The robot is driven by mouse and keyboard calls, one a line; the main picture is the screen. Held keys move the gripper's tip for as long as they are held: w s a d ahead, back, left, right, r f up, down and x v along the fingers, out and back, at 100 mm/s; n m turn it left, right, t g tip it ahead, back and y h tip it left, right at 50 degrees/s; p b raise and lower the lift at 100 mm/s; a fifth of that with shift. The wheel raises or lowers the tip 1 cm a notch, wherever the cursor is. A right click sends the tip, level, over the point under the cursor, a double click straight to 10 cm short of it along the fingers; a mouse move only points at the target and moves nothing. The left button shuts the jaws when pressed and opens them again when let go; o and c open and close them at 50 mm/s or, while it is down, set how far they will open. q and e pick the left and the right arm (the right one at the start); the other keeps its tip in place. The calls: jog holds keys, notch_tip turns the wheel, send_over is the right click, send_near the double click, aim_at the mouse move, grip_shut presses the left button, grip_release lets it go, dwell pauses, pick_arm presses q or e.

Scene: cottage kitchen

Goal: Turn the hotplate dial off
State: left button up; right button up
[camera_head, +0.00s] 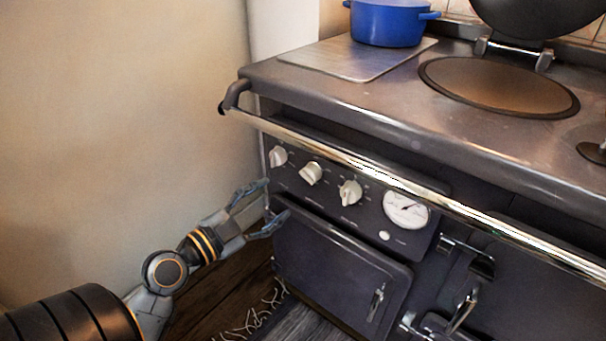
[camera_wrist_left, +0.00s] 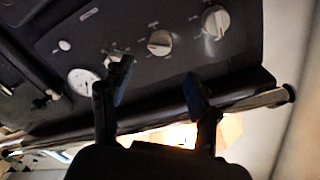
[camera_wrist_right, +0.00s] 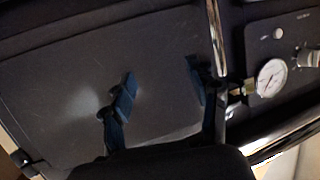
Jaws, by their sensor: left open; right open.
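The stove's dark control panel (camera_head: 327,204) carries three pale dials: a left one (camera_head: 278,156), a middle one (camera_head: 310,172) and a right one (camera_head: 350,193). Their labels are too small to read, so I cannot tell which is the hotplate dial. My left gripper (camera_head: 270,202) is open and empty, low at the panel's left end. In the left wrist view its fingers (camera_wrist_left: 158,84) are apart below the dials, and one finger partly overlaps the dial nearest the gauge. My right gripper (camera_wrist_right: 162,82) is open and empty before a dark oven door (camera_wrist_right: 90,70), out of the head view.
A chrome rail (camera_head: 340,158) runs across the front above the dials. A round gauge (camera_head: 407,209) sits right of them. A blue pot (camera_head: 388,24) stands on a metal plate (camera_head: 340,58) on top. A plain wall (camera_head: 120,120) is close on the left.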

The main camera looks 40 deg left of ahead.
aim_at(305, 178)
pick_arm(q)
jog(key=w, duration=0.3)
jog(key=w+d, duration=0.1)
jog(key=w, duration=0.1)
jog(key=w+p, duration=0.1)
jog(key=w, duration=0.2)
jog(key=shift+w+d, duration=0.2)
jog(key=shift+w, duration=0.15)
jog(key=shift+w+d, duration=0.1)
jog(key=shift+w, duration=0.55)
pick_arm(e)
jog(key=s+d+f+g+h, duration=0.1)
jog(key=s+f+g, duration=0.2)
jog(key=f, duration=0.2)
jog(key=shift+s+d+f+g, duration=0.15)
jog(key=shift+s+d+g, duration=0.15)
jog(key=shift+d, duration=0.1)
pick_arm(q)
jog(key=shift+c, duration=0.5)
jog(key=c, duration=1)
